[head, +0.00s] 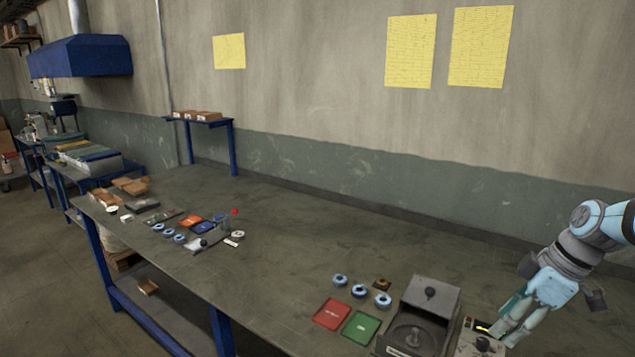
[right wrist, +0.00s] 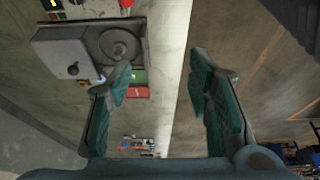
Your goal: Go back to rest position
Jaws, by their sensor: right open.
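My right gripper (head: 507,322) is at the right of the head view, over the bench's front right corner area, beside a small control box (head: 470,345). In the right wrist view its teal fingers (right wrist: 162,70) are spread apart with nothing between them. The bench edge and floor show behind the gap. My left gripper is not in the head view. A grey machine with a round disc seat (head: 415,335) stands left of the right gripper; it also shows in the right wrist view (right wrist: 75,55).
A red tray (head: 332,314) and a green tray (head: 360,327) lie left of the machine. Blue-rimmed discs (head: 358,291) and a brown piece (head: 381,284) lie behind them. More trays and parts (head: 201,227) sit farther left. The bench middle (head: 285,255) is clear.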

